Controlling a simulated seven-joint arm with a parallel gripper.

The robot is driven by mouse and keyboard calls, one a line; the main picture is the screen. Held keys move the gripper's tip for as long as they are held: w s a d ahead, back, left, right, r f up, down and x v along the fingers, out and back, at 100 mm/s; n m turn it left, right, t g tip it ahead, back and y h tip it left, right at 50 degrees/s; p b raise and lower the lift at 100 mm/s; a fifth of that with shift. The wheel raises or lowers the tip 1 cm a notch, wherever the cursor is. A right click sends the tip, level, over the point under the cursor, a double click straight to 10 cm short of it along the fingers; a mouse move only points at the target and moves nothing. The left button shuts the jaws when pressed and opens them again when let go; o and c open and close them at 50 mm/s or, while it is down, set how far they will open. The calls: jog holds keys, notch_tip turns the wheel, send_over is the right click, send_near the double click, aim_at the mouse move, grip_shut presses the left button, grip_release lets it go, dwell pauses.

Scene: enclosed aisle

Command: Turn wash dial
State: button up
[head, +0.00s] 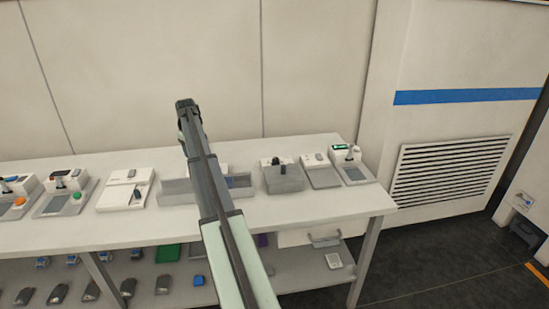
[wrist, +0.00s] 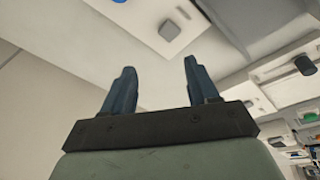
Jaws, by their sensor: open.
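I cannot tell for sure which part is the wash dial. In the head view, a grey device with small black knobs (head: 282,174) stands on the bench right of my arm. An orange knob (head: 19,202) and a green knob (head: 77,196) show on devices at the left. My gripper (head: 185,104) is raised above the bench, near the wall, apart from every device. In the wrist view, its two dark fingers (wrist: 158,66) are spread with nothing between them.
The devices stand in a row on a white bench (head: 150,229). A grey tray (head: 176,192) lies partly behind my arm. An open drawer (head: 310,236) sticks out below the bench top at the right. Several small items lie on the lower shelf (head: 290,267).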

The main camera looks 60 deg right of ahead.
jog(key=s+d+r+m+g, duration=0.1)
jog(key=s+d+r+m, duration=0.15)
jog(key=s+d, duration=1.1)
jog(key=g+y, duration=0.1)
jog(key=y, duration=0.1)
send_near(276, 158)
jog(key=shift+m+h, duration=0.3)
jog(key=shift+m, duration=0.05)
jog(key=f, duration=0.9)
jog(key=shift+w+a, duration=0.15)
jog(key=shift+a, duration=0.15)
jog(key=c, duration=1)
